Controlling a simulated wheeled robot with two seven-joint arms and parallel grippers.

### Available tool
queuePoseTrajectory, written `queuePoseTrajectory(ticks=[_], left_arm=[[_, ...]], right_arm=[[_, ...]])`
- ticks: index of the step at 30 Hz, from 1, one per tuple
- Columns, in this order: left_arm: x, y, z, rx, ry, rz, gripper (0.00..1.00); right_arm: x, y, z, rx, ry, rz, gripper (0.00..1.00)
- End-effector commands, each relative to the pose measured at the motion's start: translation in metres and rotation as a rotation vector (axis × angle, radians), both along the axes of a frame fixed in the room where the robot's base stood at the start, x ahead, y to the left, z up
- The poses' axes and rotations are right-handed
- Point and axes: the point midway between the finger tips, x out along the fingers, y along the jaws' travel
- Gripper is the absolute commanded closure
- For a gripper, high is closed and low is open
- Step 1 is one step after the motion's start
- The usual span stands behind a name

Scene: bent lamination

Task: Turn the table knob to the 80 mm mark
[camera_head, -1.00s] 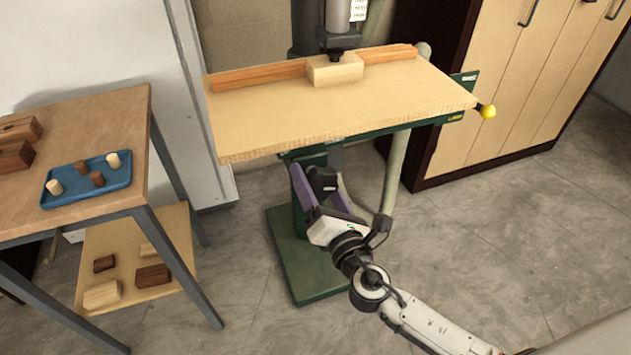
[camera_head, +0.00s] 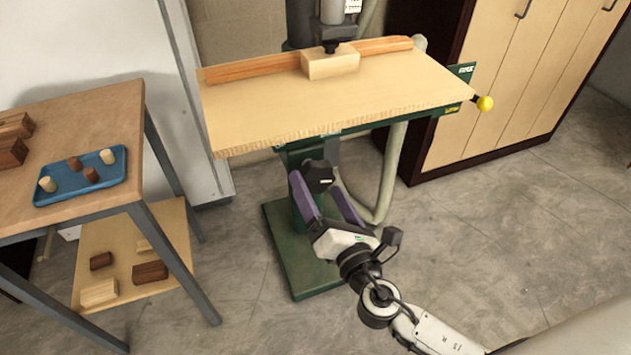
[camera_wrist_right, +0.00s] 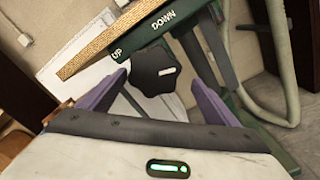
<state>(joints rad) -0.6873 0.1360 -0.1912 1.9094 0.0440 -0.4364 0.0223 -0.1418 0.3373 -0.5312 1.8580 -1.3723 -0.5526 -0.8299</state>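The black lobed table knob (camera_head: 318,176) is on the green column under the front of the drill press table (camera_head: 300,110). In the right wrist view the knob (camera_wrist_right: 156,71) carries a white pointer line, below a green plate reading UP and DOWN (camera_wrist_right: 150,30). My right gripper (camera_head: 325,187) is in front of the knob. Its purple fingers are spread wide, with the knob ahead between them in the right wrist view (camera_wrist_right: 160,82). I cannot tell whether they touch it. No 80 mm mark is readable. My left gripper is not in view.
A wooden side table (camera_head: 95,110) at left holds a blue tray (camera_head: 60,194) with small pegs, and blocks lie on its lower shelf. A yellow-tipped lever (camera_head: 484,103) sticks out at the table's right. A grey hose (camera_head: 390,170) hangs right of the column.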

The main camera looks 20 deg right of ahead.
Motion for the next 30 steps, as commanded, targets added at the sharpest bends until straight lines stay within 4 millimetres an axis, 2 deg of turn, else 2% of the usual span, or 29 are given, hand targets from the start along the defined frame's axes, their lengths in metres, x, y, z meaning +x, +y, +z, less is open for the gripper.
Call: queuePoseTrajectory(ticks=[3, 9, 14, 23, 26, 29, 30], left_arm=[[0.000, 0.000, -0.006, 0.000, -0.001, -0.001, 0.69], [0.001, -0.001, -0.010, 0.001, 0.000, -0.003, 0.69], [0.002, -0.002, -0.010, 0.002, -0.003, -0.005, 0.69], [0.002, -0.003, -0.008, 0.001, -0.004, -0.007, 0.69], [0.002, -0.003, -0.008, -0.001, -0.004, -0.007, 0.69], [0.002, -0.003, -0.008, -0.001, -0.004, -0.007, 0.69], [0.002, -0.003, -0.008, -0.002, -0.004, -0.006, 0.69]], right_arm=[[-0.027, -0.001, -0.005, -0.001, 0.006, 0.000, 0.17], [-0.057, -0.002, -0.004, -0.002, 0.004, 0.000, 0.17], [-0.066, -0.003, -0.002, -0.001, 0.003, 0.000, 0.17], [-0.067, -0.003, -0.001, 0.001, 0.004, -0.001, 0.17], [-0.069, -0.005, -0.012, 0.060, 0.040, -0.010, 0.17], [-0.075, -0.012, -0.041, 0.243, 0.143, -0.044, 0.17], [-0.080, -0.015, -0.059, 0.358, 0.204, -0.069, 0.17]])
